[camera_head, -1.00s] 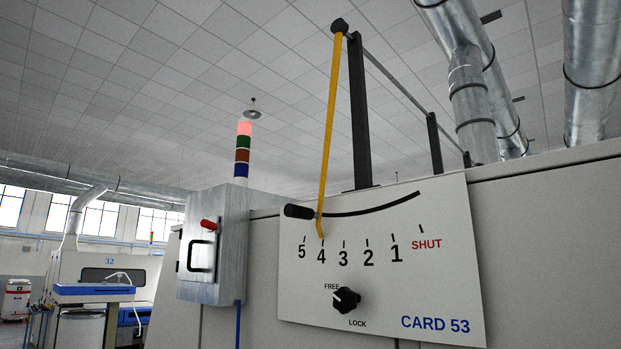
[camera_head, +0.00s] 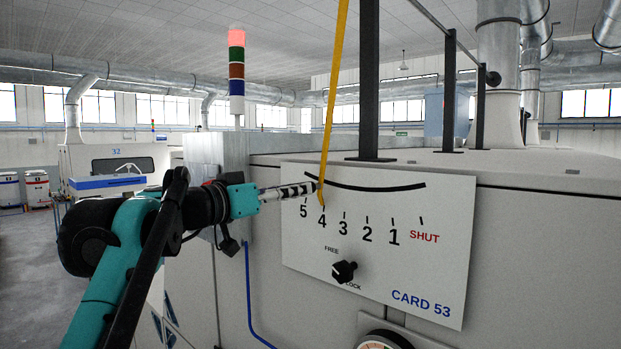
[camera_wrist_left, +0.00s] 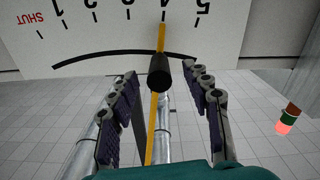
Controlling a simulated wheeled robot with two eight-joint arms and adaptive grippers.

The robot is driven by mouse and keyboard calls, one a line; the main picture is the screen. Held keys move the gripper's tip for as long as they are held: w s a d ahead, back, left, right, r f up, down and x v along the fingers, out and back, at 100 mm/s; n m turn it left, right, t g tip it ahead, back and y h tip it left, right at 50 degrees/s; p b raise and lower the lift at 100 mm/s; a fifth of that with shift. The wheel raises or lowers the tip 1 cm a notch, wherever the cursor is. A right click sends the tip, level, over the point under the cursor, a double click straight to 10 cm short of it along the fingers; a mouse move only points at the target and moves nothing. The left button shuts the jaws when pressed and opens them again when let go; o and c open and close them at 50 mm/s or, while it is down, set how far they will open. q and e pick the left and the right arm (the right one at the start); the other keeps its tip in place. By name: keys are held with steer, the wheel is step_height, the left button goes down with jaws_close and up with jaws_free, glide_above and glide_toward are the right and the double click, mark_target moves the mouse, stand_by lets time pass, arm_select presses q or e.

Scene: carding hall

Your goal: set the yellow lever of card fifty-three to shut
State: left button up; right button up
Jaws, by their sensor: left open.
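The yellow lever (camera_head: 331,110) stands against the white CARD 53 scale plate (camera_head: 440,262), its lower tip at mark 4. The scale runs from 5 on the left to red SHUT on the right. My left gripper (camera_head: 314,188) reaches the lever's lower end from the left and covers its black handle in the head view. In the left wrist view, upside down, the open fingers (camera_wrist_left: 160,95) stand either side of the black handle (camera_wrist_left: 159,75), with gaps on both sides. A black FREE/LOCK knob (camera_head: 344,272) sits below the scale; I cannot tell its setting surely. My right gripper is out of view.
A grey box (camera_head: 205,150) and a signal tower (camera_head: 237,70) with its red top lit stand left of the plate. Dark posts (camera_head: 369,90) rise behind the lever. A round gauge (camera_head: 383,341) is below. Machine 32 (camera_head: 115,160) stands farther back.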

arm_select(q)
steer(key=p+x, duration=0.1)
steer(key=x, duration=0.5)
steer(key=shift+w+d+f+p, duration=0.1)
steer(key=shift+w+d+p, duration=0.15)
steer(key=shift+w+p, duration=0.05)
jaws_close()
steer(key=s+d, duration=0.2)
steer(key=s+d+n, duration=0.1)
steer(key=d, duration=0.2)
steer(key=s+d+n+b, duration=0.1)
steer(key=s+d, duration=0.1)
steer(key=shift+s+d+f, duration=0.25)
steer(key=shift+s, duration=0.05)
steer(key=s+d+n, duration=0.1)
steer(key=s+d, duration=0.1)
steer(key=d, duration=0.1)
steer(key=s+d+r+n+p, duration=0.1)
steer(key=s+d, duration=0.1)
steer(key=d, duration=0.1)
steer(key=s+d+r, duration=0.1)
steer(key=s+d, duration=0.2)
steer(key=shift+d+n+p, duration=0.25)
steer(key=shift+n+p, duration=0.05)
steer(key=shift+n, duration=0.1)
steer(key=shift+w+a, duration=0.25)
steer(key=shift+d, duration=0.1)
